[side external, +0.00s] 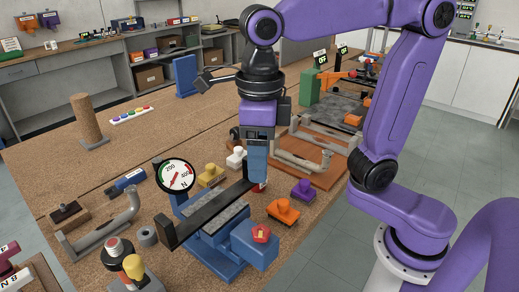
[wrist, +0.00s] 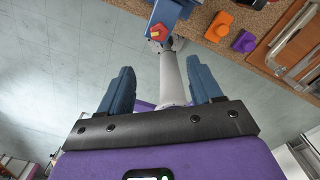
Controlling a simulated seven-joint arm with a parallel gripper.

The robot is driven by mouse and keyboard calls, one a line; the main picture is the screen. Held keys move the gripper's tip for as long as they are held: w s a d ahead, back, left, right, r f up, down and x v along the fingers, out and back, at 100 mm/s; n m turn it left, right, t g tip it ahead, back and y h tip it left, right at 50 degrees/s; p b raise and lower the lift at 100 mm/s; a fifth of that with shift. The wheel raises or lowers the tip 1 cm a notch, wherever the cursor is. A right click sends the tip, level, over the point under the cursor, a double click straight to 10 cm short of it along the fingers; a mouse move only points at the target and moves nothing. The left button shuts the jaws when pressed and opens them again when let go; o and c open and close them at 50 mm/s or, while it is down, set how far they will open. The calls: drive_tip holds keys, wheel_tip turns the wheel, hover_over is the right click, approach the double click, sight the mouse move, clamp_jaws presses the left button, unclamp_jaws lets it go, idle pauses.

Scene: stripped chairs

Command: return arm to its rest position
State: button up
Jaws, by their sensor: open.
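My gripper (side external: 257,175) hangs pointing down over the cork-topped bench (side external: 130,150), beside the blue vise-like fixture (side external: 255,245) and its dark bar (side external: 205,215). The side view does not clearly show whether its fingers touch the bar. In the wrist view my gripper (wrist: 162,75) has its two blue fingers spread wide. Nothing is held between them. A grey post-like shape (wrist: 173,80) shows between and beyond the fingers; I cannot tell what it is. The fixture's end with a red knob (wrist: 158,32) shows at the top of the wrist view.
A round gauge (side external: 175,176) stands just left of my gripper. Yellow (side external: 211,176), orange (side external: 283,211) and purple (side external: 303,191) knobbed blocks sit close by. A wooden tray (side external: 325,172) with grey handles lies to the right. Open floor (side external: 455,165) lies beyond the bench's right edge.

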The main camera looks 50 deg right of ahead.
drive_tip(key=shift+r, duration=0.25)
drive_tip(key=s+d+f+m, duration=0.5)
drive_tip(key=d+f+m, duration=0.1)
drive_tip(key=m, duration=0.9)
drive_tip(key=s+d+f+m, duration=0.5)
drive_tip(key=d+f+m, duration=0.1)
drive_tip(key=m, duration=0.9)
drive_tip(key=shift+s+d+f, duration=0.3)
drive_tip(key=shift+s+f, duration=0.05)
